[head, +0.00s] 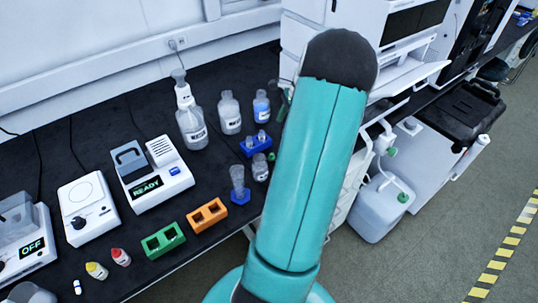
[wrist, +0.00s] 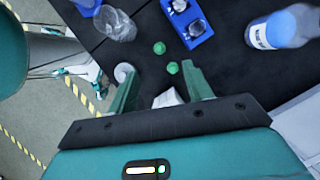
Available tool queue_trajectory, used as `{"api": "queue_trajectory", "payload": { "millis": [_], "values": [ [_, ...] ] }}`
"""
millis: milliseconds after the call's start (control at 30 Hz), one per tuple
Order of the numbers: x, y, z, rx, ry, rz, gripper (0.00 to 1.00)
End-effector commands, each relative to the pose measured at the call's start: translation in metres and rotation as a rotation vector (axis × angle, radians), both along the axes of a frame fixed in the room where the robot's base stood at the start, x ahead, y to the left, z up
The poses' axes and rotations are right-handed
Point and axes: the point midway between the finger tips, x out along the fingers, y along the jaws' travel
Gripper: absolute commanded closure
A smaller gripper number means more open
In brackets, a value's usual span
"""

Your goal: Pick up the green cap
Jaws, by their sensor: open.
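Two small round green caps lie on the black bench in the wrist view, one a little farther off (wrist: 159,48) and one nearer (wrist: 173,68). In the head view a small green spot (head: 271,157), which looks like a cap, shows beside my arm; I cannot tell which one it is. My gripper (wrist: 160,68) is open, with its two green fingers spread apart. The nearer cap appears between the fingertips in the picture, closer to the right finger. I cannot tell the height gap. Nothing is held. My arm hides part of the bench in the head view.
A small pale round thing (wrist: 123,72) is by the left finger. Green (head: 163,240) and orange (head: 207,215) racks stand near the front edge.

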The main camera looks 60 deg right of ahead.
Motion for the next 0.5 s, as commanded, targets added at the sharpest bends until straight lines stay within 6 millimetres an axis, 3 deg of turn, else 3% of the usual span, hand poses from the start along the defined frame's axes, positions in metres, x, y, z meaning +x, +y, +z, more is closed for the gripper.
{"api": "queue_trajectory", "payload": {
  "millis": [33,167,500],
  "values": [
    [-0.009,-0.007,-0.006,0.016,-0.006,-0.037,0.50],
    [-0.015,-0.012,-0.017,0.034,-0.010,-0.073,0.50],
    [0.006,0.004,-0.073,0.035,-0.009,-0.068,0.50]
  ]
}}
